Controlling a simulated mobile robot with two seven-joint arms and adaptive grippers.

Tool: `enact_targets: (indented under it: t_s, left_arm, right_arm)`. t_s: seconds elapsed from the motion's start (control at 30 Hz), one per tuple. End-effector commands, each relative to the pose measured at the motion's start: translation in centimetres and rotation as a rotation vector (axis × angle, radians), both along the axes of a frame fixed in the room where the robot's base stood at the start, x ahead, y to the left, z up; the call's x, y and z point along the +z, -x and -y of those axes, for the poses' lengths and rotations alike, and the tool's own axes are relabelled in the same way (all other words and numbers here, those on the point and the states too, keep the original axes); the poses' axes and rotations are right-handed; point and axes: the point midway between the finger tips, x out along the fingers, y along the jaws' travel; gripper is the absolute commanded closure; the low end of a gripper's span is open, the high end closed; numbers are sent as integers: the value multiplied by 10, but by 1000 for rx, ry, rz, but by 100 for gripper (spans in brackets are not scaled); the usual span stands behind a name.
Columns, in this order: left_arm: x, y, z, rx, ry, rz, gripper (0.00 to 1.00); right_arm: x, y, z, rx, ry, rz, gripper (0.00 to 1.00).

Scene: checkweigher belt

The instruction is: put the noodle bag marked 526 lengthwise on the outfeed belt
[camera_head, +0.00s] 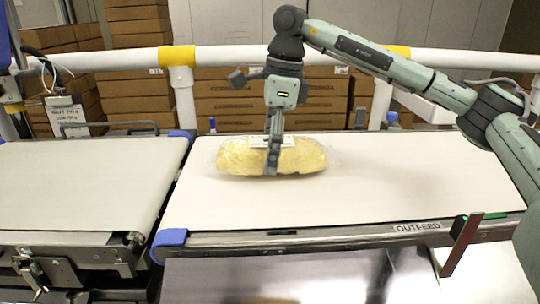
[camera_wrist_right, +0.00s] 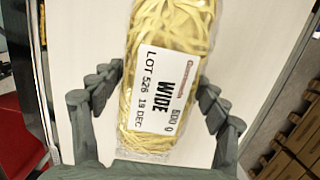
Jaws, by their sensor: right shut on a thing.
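The noodle bag (camera_head: 303,158) is a clear pack of yellow noodles on the left part of the white outfeed belt (camera_head: 420,175). Its long side runs left to right, along the belt. I cannot tell whether it rests fully on the belt or hangs just above it. Its label in the right wrist view (camera_wrist_right: 165,88) reads WIDE, 500 g, LOT 526. My right gripper (camera_head: 272,166) points down over the bag's middle, shut on it across its width; in the wrist view its fingers (camera_wrist_right: 160,85) flank the bag. My left gripper is not in view.
Another belt (camera_head: 80,180) lies to the left, beyond a narrow gap with blue corner pieces (camera_head: 170,238). A white rail (camera_head: 230,56) with yellow joints runs behind, with stacked cartons (camera_head: 225,105) beyond. The outfeed belt right of the bag is clear. A dark red post (camera_head: 461,245) stands at front right.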

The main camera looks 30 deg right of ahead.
Motion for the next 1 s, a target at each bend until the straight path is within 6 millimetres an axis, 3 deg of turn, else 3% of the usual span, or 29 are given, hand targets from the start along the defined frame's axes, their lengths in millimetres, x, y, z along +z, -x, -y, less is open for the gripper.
enact_targets:
  t_s: [0.1, 0.4, 0.43, 0.57, 1.0]
  left_arm:
    - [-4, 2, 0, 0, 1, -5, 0]
    - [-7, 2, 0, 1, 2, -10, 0]
    - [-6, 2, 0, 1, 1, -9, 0]
    - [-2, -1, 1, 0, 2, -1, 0]
    - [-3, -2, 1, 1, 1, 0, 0]
  right_arm:
    - [-12, 0, 1, -1, 0, 2, 76]
    - [-14, 0, 0, 0, -1, 3, 76]
    - [-14, 0, 0, 0, 0, 1, 23]
    - [-14, 0, 0, 0, 0, 1, 7]
    - [-8, 0, 1, 0, -1, 3, 5]
